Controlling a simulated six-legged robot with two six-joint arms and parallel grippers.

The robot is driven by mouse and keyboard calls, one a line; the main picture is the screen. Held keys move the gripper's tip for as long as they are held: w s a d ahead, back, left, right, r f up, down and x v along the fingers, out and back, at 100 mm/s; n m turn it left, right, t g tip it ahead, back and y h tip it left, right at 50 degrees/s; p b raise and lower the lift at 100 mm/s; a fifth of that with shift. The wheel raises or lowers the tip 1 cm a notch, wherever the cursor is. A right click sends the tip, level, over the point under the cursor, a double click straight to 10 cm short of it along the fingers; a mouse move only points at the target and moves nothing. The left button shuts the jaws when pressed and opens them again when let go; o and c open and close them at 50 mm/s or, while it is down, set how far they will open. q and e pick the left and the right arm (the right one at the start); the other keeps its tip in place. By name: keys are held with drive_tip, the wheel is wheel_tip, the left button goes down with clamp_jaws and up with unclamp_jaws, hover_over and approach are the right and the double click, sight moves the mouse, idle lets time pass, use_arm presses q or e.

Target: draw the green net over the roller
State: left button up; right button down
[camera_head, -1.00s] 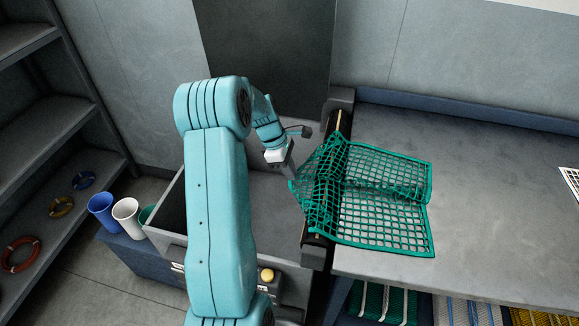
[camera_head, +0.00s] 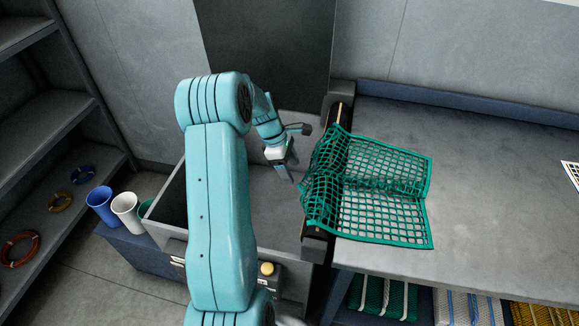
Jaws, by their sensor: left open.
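The green net (camera_head: 385,205) lies mostly flat on the grey table, with its left end bunched up on the roller (camera_head: 341,115) at the table's left edge. The roller is dark with a pale strip, and the net hides its middle. My left gripper (camera_head: 287,172) is open, just left of the net's bunched edge and above the grey bin (camera_head: 262,190). It looks apart from the net, and nothing shows between its fingers. My right gripper is not in view.
Blue (camera_head: 102,203) and white (camera_head: 126,209) cups stand left of the bin. A yellow button (camera_head: 267,269) sits at the bin's front. Shelves with coloured rings are at left. Folded nets lie under the table.

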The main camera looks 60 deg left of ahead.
use_arm(q)
drive_tip(key=o, duration=0.6)
drive_tip(key=shift+g+y, duration=0.7)
drive_tip(key=shift+g, duration=0.2)
drive_tip(key=r+p, duration=0.4)
drive_tip(key=s+r+p, duration=0.1)
drive_tip(key=r+p, duration=0.1)
drive_tip(key=p, duration=0.1)
drive_tip(key=shift+a, duration=0.35)
drive_tip(key=r, duration=0.5)
drive_tip(key=s+a+r, duration=0.1)
drive_tip(key=r, duration=1)
drive_tip(key=shift+s+a+b, duration=0.3)
drive_tip(key=shift+s+b, duration=0.1)
drive_tip(key=shift+r, duration=0.1)
